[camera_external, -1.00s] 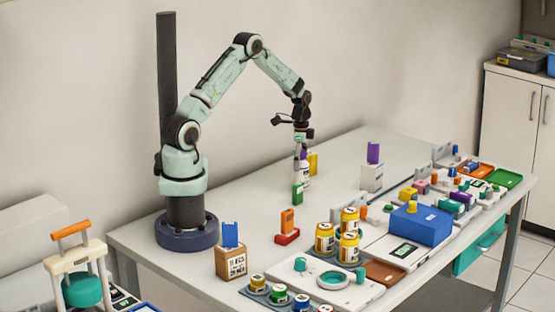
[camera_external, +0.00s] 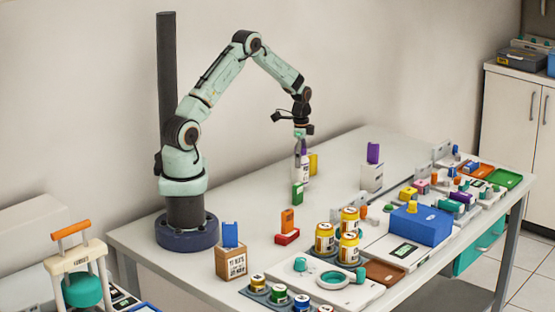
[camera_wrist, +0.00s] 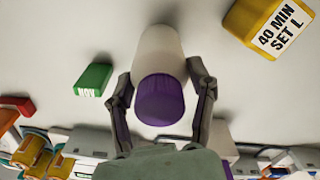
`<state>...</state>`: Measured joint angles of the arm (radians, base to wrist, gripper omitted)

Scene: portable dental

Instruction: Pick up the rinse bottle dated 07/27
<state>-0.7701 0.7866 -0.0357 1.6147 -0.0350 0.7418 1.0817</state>
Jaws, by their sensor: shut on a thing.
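A white bottle with a purple cap (camera_external: 302,172) is near the middle of the table. In the wrist view, the bottle (camera_wrist: 157,52) shows its purple cap toward the camera and its pale body beyond. My gripper (camera_external: 301,150) is above and around it, and in the wrist view its two fingers (camera_wrist: 160,88) are shut on the bottle's sides. No date can be read on the bottle in these views. Whether its base touches the table cannot be told.
A green block (camera_external: 297,194) stands just in front of the bottle. A yellow block (camera_external: 313,163), marked "40 MIN SET L" in the wrist view (camera_wrist: 270,22), stands close behind. An orange-and-red piece (camera_external: 287,227) and yellow jars (camera_external: 325,240) are nearer the camera.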

